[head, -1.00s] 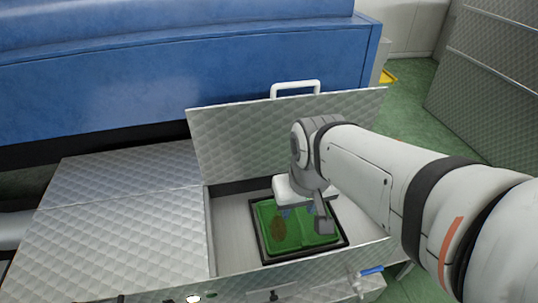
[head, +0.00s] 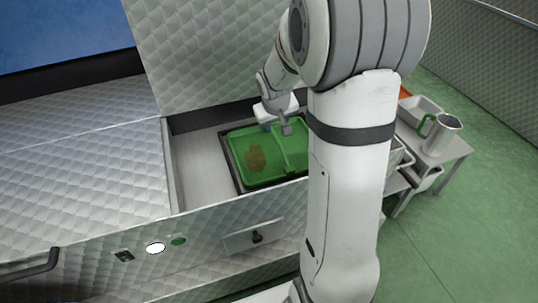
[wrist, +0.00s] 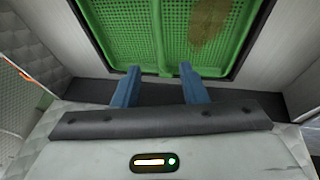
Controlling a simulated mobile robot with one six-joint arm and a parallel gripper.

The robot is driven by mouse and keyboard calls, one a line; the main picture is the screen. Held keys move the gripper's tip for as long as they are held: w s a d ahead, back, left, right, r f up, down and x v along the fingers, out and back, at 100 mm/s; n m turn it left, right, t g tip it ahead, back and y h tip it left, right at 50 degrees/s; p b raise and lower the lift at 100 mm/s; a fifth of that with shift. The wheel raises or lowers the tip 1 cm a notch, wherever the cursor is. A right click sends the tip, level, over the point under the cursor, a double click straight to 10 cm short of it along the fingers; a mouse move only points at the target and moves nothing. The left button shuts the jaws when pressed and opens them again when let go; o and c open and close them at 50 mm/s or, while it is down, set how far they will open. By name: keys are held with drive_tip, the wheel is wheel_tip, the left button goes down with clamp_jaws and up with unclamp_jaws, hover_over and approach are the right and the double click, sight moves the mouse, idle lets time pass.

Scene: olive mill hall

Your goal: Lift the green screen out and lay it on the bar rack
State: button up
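The green screen (head: 246,166) is a perforated tray with a brown patch and a middle rib, lying in a black-edged opening in the metal trough. In the wrist view the green screen (wrist: 120,35) fills the top. My gripper (wrist: 160,72) is open, its two blue fingers apart at the screen's near edge, one each side of the rib's line. Nothing shows held between them; contact is unclear. In the head view my gripper (head: 275,122) is over the screen's back edge, its fingertips partly hidden.
A raised quilted metal lid (head: 200,50) stands behind the opening. A side table (head: 448,151) at the right carries a metal jug (head: 441,135) with a green handle and a pale bin (head: 418,107). Green floor (head: 470,225) is clear at the lower right.

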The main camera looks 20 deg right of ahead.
sight(276, 136)
drive_tip(key=b+x, duration=0.2)
drive_tip(key=x, duration=0.6)
drive_tip(key=shift+w+f+b, duration=0.1)
drive_tip(key=shift+w+b, duration=0.1)
drive_tip(key=shift+b, duration=0.15)
drive_tip(key=b+x, duration=0.1)
drive_tip(key=x, duration=0.1)
drive_tip(key=b+x, duration=0.1)
drive_tip(key=x, duration=0.2)
drive_tip(key=shift+w+b, duration=0.25)
drive_tip(key=shift+b, duration=0.05)
drive_tip(key=shift+r, duration=0.2)
drive_tip(key=shift+c, duration=0.3)
clamp_jaws()
